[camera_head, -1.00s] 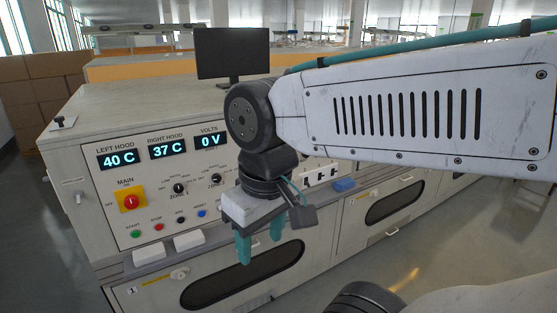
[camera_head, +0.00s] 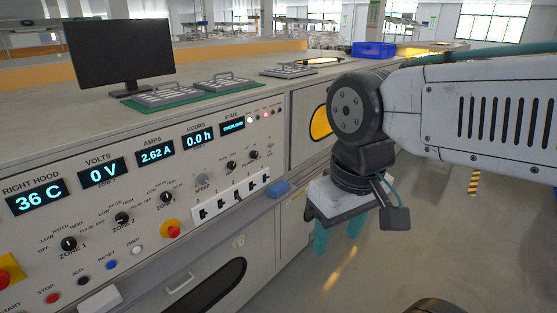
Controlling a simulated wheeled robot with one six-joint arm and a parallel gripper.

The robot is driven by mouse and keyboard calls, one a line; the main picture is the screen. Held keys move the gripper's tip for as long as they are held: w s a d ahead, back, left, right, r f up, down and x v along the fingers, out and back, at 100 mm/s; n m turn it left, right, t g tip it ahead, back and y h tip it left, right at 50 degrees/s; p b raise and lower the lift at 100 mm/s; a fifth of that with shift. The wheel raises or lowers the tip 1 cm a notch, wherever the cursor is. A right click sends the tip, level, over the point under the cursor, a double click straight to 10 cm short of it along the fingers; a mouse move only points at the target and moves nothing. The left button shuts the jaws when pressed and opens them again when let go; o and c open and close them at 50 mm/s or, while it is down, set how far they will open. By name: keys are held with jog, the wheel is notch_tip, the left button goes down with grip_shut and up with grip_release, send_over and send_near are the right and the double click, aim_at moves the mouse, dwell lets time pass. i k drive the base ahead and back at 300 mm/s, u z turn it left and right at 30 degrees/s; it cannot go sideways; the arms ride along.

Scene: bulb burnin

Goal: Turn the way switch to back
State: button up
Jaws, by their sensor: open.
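The control panel (camera_head: 140,215) fills the left half of the view. The label of the way switch is too small to read. Two small black knobs, one on the left (camera_head: 231,166) and one on the right (camera_head: 253,154), sit above a white strip, and I cannot tell whether either is the way switch. My gripper (camera_head: 338,236) hangs with its teal fingers pointing down, to the right of the panel and apart from it. It is open and empty.
The white strip (camera_head: 230,198) carries several black switches. A blue block (camera_head: 278,188) sticks out beside it. A red-and-yellow button (camera_head: 171,229) is below zone 3. A monitor (camera_head: 119,54) and trays stand on top. Open floor lies at right.

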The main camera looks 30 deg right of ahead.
aim_at(232, 165)
jog(key=u, duration=0.4)
jog(key=k, duration=1.05)
jog(key=z, duration=0.55)
jog(key=i, duration=1.3)
jog(key=u, duration=0.2)
